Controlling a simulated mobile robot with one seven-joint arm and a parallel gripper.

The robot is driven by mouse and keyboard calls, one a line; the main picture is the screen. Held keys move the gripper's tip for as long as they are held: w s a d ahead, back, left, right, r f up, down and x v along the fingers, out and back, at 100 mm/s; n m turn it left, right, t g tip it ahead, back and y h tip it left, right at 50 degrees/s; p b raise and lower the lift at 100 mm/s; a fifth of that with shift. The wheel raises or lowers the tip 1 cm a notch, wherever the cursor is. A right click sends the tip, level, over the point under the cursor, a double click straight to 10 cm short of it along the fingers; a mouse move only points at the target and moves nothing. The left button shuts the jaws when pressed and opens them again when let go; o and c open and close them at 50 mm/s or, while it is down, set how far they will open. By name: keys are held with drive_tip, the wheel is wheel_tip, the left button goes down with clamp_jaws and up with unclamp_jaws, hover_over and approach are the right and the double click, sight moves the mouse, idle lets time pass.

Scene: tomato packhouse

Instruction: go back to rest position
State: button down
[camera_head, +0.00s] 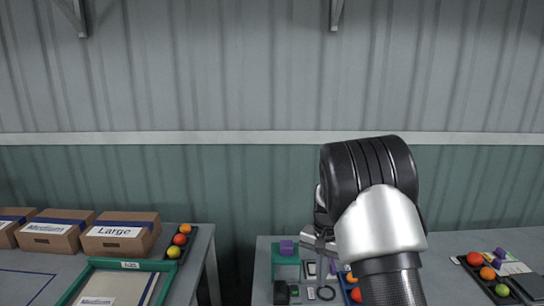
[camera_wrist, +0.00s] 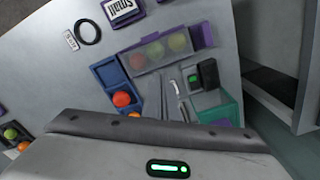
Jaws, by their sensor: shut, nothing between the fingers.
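My arm rises at the right of the head view, its large black and silver joints over the table (camera_head: 262,270). My gripper (camera_head: 320,250) hangs beside it above the table, partly hidden by the arm. In the wrist view its thin grey fingers (camera_wrist: 172,90) are together, with nothing seen held. Below them lie a blue tray (camera_wrist: 103,75) with a red tomato (camera_wrist: 121,99) and an orange one (camera_wrist: 134,114), and a grey see-through holder (camera_wrist: 140,58) with several coloured balls in it.
A black device (camera_wrist: 208,73) and a green tray (camera_wrist: 229,108) sit near the fingers. At left in the head view are cartons (camera_head: 122,233), a green-framed tray (camera_head: 88,270) and a dark tomato tray (camera_head: 167,262). Another tomato tray (camera_head: 488,275) stands right. A gap separates the left and middle tables.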

drive_tip(key=s+r+n+t+p, duration=0.1)
drive_tip(key=s+r, duration=0.5)
drive_tip(key=r, duration=0.4)
drive_tip(key=s+r+n+t+p, duration=0.1)
drive_tip(key=s+r, duration=0.5)
drive_tip(key=r, duration=0.4)
drive_tip(key=s+r+n+t+p, duration=0.1)
drive_tip(key=s+r+n, duration=0.1)
drive_tip(key=s, duration=0.7)
drive_tip(key=s+r+n+t, duration=0.2)
drive_tip(key=s+r, duration=0.3)
drive_tip(key=s, duration=0.4)
drive_tip(key=shift+s+t+p, duration=0.25)
drive_tip(key=shift+t+p, duration=0.05)
drive_tip(key=shift+p, duration=0.05)
